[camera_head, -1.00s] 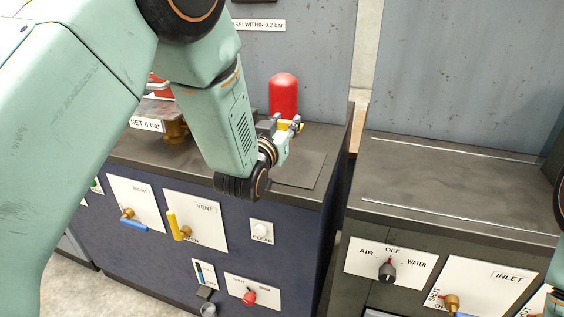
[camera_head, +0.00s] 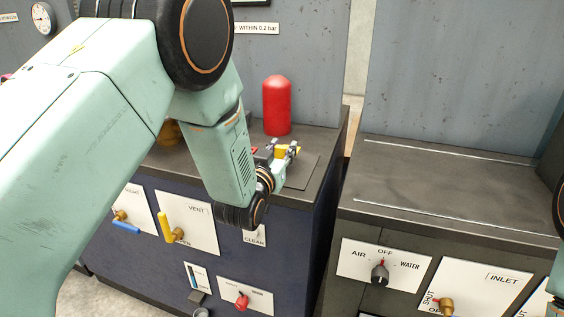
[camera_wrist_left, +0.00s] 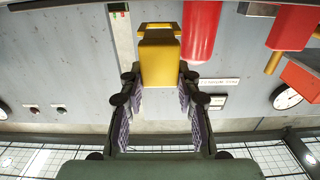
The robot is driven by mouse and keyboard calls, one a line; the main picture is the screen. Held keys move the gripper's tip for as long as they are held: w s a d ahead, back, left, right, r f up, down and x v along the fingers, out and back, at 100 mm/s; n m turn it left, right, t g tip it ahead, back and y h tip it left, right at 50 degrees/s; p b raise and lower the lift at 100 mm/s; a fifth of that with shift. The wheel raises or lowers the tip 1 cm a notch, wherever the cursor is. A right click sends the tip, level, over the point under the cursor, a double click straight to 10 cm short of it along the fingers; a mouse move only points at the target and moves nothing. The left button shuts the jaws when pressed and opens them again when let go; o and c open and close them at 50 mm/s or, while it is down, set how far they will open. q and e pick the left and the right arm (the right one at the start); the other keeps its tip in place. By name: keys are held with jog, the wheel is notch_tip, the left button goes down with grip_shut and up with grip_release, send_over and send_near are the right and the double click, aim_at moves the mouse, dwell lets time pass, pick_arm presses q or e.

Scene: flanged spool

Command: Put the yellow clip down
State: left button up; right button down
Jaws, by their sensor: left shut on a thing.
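The yellow clip (camera_wrist_left: 160,58) is between the fingers of my left gripper (camera_wrist_left: 160,92) in the left wrist view, standing out past the fingertips. In the head view my left gripper (camera_head: 284,151) is shut on the clip, whose yellow part (camera_head: 291,150) shows only in small pieces. The gripper is over the dark mat (camera_head: 300,176) on top of the blue cabinet. Whether the clip touches the mat cannot be told. Only a piece of my right arm shows at the right edge, without its gripper.
A red round-topped cylinder (camera_head: 277,106) stands just behind my left gripper. The blue cabinet's front (camera_head: 273,246) has a yellow vent lever (camera_head: 171,228) and a red knob (camera_head: 242,301). A gap separates it from the right cabinet (camera_head: 450,185), whose top is clear.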

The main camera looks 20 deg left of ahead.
pick_arm(q)
notch_tip(320, 180, down, 3)
jog(key=shift+r+b, duration=0.1)
jog(key=shift+b, duration=0.2)
jog(key=shift+w+a, duration=0.1)
jog(key=shift+w, duration=0.05)
jog(key=shift+s+f, duration=0.2)
jog(key=o, duration=0.9)
jog(key=shift+w+f, duration=0.15)
